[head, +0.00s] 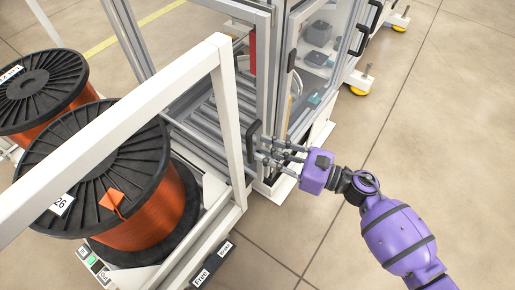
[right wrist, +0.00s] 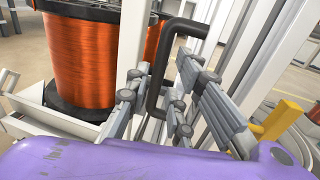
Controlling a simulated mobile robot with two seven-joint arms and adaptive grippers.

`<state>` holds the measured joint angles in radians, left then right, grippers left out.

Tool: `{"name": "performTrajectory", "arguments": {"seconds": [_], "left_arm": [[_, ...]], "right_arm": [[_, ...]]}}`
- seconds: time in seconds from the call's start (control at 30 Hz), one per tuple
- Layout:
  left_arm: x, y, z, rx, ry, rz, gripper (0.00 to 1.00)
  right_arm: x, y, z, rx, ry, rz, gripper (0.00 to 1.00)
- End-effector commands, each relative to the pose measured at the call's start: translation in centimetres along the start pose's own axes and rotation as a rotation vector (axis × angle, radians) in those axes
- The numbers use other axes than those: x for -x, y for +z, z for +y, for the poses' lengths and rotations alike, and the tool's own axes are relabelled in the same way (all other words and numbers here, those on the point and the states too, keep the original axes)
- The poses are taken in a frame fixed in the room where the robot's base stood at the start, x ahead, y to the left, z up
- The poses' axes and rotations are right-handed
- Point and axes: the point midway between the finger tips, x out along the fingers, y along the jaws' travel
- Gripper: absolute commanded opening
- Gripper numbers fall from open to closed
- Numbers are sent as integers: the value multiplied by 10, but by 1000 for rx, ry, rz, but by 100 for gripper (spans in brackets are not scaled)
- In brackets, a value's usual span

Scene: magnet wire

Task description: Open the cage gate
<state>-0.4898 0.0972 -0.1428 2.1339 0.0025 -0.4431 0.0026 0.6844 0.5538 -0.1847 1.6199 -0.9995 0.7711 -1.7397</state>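The cage gate is a tall grey metal frame (head: 264,75) in the upper middle of the head view. A black bar handle (head: 250,140) stands upright near its lower edge. My right gripper (head: 262,150) is at this handle, reaching in from the right. In the right wrist view the handle (right wrist: 153,85) shows between the spread fingers (right wrist: 160,98), which are open on either side of it. I cannot tell whether a finger touches the handle. My left gripper is not in view.
A white frame (head: 228,110) stands left of the handle. Large black spools of orange wire (head: 140,215) fill the left side. A clear-panelled cabinet (head: 322,50) with more black handles stands behind. The floor (head: 440,130) at the right is free.

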Motion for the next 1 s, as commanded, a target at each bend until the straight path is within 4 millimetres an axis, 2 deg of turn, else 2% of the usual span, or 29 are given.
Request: {"name": "performTrajectory", "arguments": {"seconds": [0.1, 0.2, 0.53, 0.7, 1.0], "left_arm": [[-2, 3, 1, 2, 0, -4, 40], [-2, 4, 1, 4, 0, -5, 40], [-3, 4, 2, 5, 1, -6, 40], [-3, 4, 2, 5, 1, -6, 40], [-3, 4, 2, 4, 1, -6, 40]], "right_arm": [[-17, -1, 0, -3, 0, -1, 22], [-25, -1, 0, -3, 0, 0, 22], [-30, -1, 0, -4, -2, 0, 22], [-30, -1, 0, -4, -1, 0, 1], [-30, -1, 0, -5, -1, 0, 0]]}}
